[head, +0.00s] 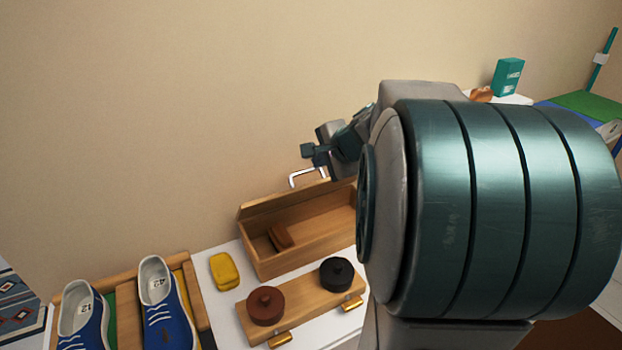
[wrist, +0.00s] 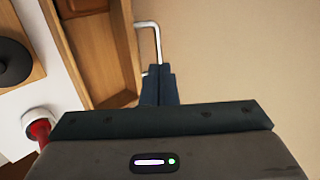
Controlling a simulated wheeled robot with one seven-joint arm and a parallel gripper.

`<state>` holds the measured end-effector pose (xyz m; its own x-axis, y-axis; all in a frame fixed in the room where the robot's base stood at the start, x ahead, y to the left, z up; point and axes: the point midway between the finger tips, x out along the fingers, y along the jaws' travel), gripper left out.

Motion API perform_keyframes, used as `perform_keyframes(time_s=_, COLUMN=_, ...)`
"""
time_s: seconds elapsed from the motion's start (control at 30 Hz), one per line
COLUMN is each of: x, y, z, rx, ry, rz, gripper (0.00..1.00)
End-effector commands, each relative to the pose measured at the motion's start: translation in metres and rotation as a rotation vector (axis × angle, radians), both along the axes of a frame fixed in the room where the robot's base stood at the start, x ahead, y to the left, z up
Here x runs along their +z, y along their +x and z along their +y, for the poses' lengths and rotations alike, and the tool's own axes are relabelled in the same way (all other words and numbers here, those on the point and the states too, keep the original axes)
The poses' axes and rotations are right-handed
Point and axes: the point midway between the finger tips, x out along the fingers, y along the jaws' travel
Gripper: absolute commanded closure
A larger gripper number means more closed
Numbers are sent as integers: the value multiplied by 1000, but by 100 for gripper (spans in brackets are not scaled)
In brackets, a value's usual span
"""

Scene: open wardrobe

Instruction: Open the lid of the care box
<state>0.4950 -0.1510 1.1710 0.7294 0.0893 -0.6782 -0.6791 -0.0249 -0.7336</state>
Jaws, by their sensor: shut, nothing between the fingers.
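The care box (head: 305,252) is a long wooden box on the white shelf, its inside in view with a brown block-like item (head: 281,237) in it. Its lid (head: 283,201) is raised along the back edge. A bent metal handle (head: 293,180) shows above the lid; in the wrist view the handle (wrist: 158,42) stands out from the lid's edge. My gripper (head: 318,158) is above and behind the box, partly hidden by my arm. In the wrist view its fingers (wrist: 159,80) are together and empty, close to the handle's near end. I cannot tell whether they touch it.
A wooden board (head: 305,311) with a brown knob and a black knob lies in front of the box. A yellow block (head: 224,271) is to its left. Blue shoes (head: 160,300) stand at lower left. A teal box (head: 508,76) is at back right. My arm hides the box's right end.

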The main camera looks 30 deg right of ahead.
Motion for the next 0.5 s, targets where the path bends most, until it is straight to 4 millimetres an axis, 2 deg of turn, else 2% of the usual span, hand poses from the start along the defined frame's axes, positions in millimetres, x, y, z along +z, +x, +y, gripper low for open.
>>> perform_keyframes(time_s=0.1, x=-10, y=-13, z=-4, rx=-42, ry=-29, rz=-21, gripper=100)
perform_keyframes(time_s=0.23, x=-15, y=-16, z=-6, rx=-58, ry=-41, rz=-26, gripper=100)
perform_keyframes(time_s=0.5, x=-37, y=9, z=-5, rx=-56, ry=-39, rz=-24, gripper=100)
